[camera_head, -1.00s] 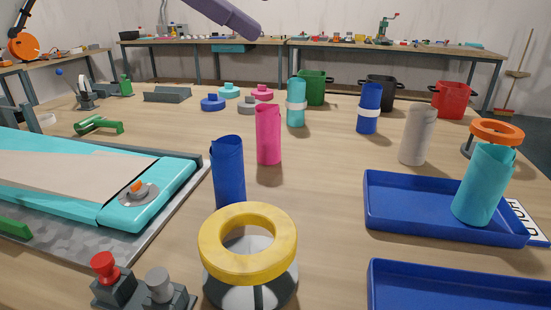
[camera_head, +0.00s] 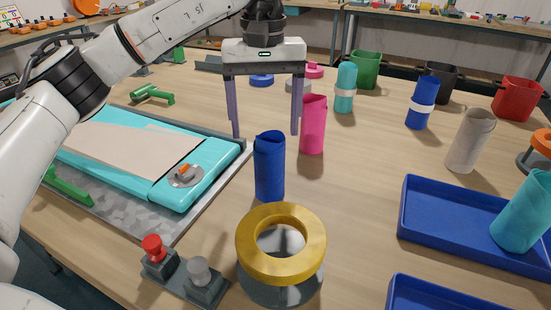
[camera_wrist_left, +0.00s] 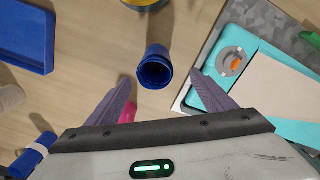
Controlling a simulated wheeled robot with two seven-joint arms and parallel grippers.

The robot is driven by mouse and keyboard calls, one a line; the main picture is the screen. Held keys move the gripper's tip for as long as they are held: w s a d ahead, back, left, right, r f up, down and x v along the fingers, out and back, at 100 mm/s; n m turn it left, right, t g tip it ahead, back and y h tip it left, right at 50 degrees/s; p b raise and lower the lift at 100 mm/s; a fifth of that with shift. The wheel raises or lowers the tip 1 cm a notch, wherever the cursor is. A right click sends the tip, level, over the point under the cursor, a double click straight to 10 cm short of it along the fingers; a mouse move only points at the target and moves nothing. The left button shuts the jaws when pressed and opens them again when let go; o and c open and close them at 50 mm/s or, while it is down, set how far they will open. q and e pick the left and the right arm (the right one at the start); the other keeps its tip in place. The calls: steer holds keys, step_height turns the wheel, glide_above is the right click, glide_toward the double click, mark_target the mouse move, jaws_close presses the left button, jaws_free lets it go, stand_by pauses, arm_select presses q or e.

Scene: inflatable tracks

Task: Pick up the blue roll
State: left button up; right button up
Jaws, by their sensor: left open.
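The plain blue roll (camera_head: 269,170) stands upright on the table behind the yellow ring. In the left wrist view the blue roll (camera_wrist_left: 155,68) appears from above with its open end facing the camera. My left gripper (camera_head: 266,135) points down with its purple fingers spread wide and nothing held. In the head view it hangs at and behind the roll's top. In the wrist view the roll lies between and slightly beyond the fingertips, apart from both. A second blue roll (camera_head: 421,103) with a white band stands at the back right. My right gripper is not in view.
A pink roll (camera_head: 313,125) stands close behind the blue one. A yellow ring (camera_head: 281,268) on a round stand is in front. The turquoise inflatable track (camera_head: 165,195) lies left. A blue tray (camera_head: 440,234) with a turquoise roll (camera_head: 522,215) is right.

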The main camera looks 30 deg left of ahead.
mark_target(270, 162)
arm_select(q)
step_height(270, 162, down, 4)
steer(key=shift+f, duration=0.1)
steer(key=f, duration=0.5)
steer(key=shift+d+f, duration=0.25)
steer(key=shift+d, duration=0.15)
steer(key=shift+c, duration=0.4)
steer(key=shift+r, duration=0.1)
steer(key=c, duration=1.3)
